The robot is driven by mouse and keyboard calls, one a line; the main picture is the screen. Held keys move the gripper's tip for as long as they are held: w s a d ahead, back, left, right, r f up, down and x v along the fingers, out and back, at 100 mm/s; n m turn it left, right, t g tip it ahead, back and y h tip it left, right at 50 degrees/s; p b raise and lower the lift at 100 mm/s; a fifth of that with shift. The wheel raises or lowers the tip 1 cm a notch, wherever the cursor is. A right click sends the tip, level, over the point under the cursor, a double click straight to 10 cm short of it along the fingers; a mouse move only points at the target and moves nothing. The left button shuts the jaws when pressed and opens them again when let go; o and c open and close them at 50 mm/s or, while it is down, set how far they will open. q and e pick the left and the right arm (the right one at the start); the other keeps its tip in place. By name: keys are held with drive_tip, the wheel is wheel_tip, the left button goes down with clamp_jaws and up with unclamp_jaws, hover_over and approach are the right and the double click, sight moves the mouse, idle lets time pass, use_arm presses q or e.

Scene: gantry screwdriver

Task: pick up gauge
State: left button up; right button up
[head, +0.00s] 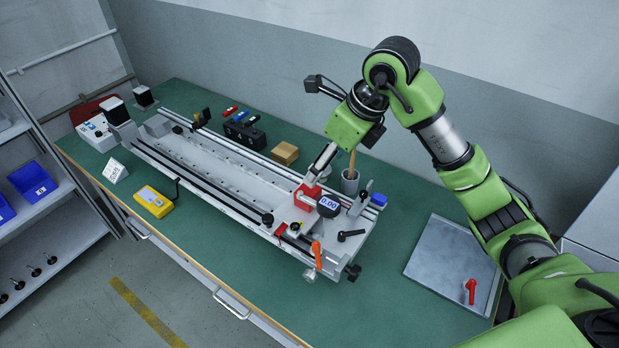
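A round dark gauge (328,205) with a light digital face reading 0.00 sits at the near right end of the long grey rail fixture (190,160). A red block (306,197) stands just left of the gauge. My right gripper (312,183) comes down from above, with its tip at or just over the red block and close to the gauge. At this size I cannot tell whether it touches the block or whether its fingers are open. My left gripper is not in view.
A grey cup (350,181) and a small tan box (285,153) stand behind the fixture. An orange handle (317,255) sticks up at its front end. A yellow handheld device (154,200) lies to the left. A metal plate (452,262) lies at right.

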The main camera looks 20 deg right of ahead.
sight(308, 192)
drive_tip(key=p+x, duration=0.2)
drive_tip(key=x, duration=0.7)
drive_tip(key=shift+f+p, duration=0.35)
drive_tip(key=shift+f, duration=0.05)
drive_tip(key=p+x, duration=0.1)
drive_tip(key=x, duration=0.2)
drive_tip(key=shift+w+d+f, duration=0.1)
drive_tip(key=shift+w+d, duration=0.05)
drive_tip(key=shift+f, duration=0.15)
drive_tip(key=c, duration=1.7)
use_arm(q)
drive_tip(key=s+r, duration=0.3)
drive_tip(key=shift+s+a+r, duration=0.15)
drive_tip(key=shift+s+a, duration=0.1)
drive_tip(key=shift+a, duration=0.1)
use_arm(e)
drive_tip(key=shift+w, duration=0.1)
